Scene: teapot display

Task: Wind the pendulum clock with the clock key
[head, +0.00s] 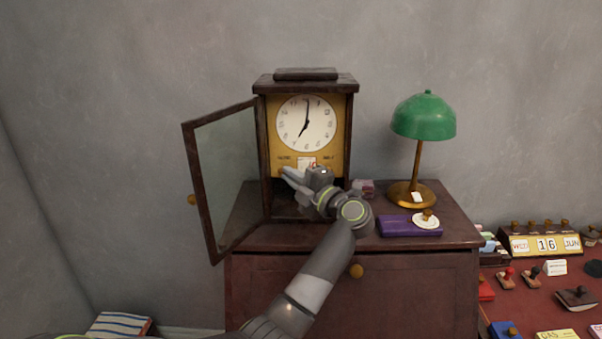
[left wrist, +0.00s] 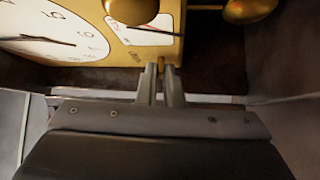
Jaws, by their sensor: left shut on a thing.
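The pendulum clock (head: 349,120) stands on a dark red cabinet, its white dial (head: 306,123) facing me. Its glass door (head: 222,170) is swung open to the left. My left gripper (head: 284,174) is at the lower front of the clock, below the dial. In the left wrist view its fingers (left wrist: 160,72) are shut on a small brass piece (left wrist: 161,66), seemingly the clock key, mostly hidden by the fingers. The tip is close to the gold plate's lower edge; I cannot tell whether it touches. Two round brass parts (left wrist: 133,10) show nearby. My right gripper is out of view.
The cabinet (head: 455,232) also bears a green lamp (head: 424,117), a purple box (head: 396,228) and a small white dish (head: 426,222) to the right. The open door limits room on the left. A table with stamps and a calendar (head: 545,245) is at far right.

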